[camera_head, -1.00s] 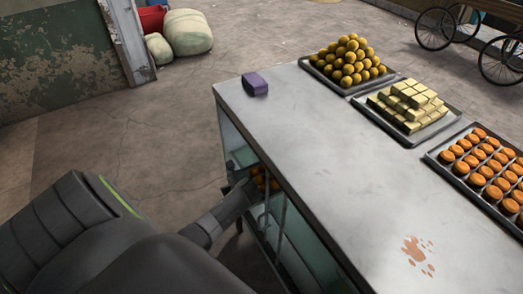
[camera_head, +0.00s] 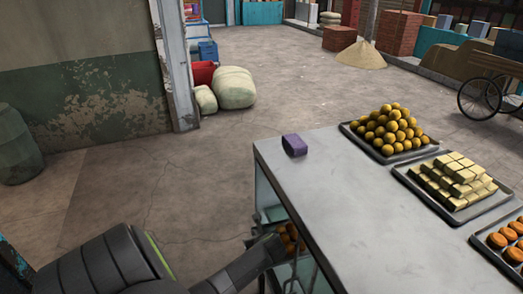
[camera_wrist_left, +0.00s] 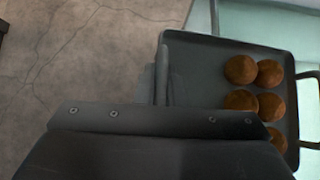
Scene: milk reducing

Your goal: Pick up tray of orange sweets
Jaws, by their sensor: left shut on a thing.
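A dark tray (camera_wrist_left: 195,52) with several round brown-orange sweets (camera_wrist_left: 241,70) shows in the left wrist view. In the head view its sweets (camera_head: 289,236) show in the opening at the counter's left side. My left gripper (camera_wrist_left: 161,85) is at the tray's left edge and shut on it; its fingertips are partly hidden by the wrist. In the head view the left gripper (camera_head: 272,245) reaches to the counter's side. Another tray of flat orange sweets (camera_head: 507,233) lies on the counter top, cut off at the right edge. My right gripper is not in view.
The counter top (camera_head: 350,220) bears a purple box (camera_head: 294,145), a tray of yellow balls (camera_head: 392,128) and a tray of pale blocks (camera_head: 460,184). Sacks (camera_head: 235,88) stand by the wall. The floor left of the counter is clear.

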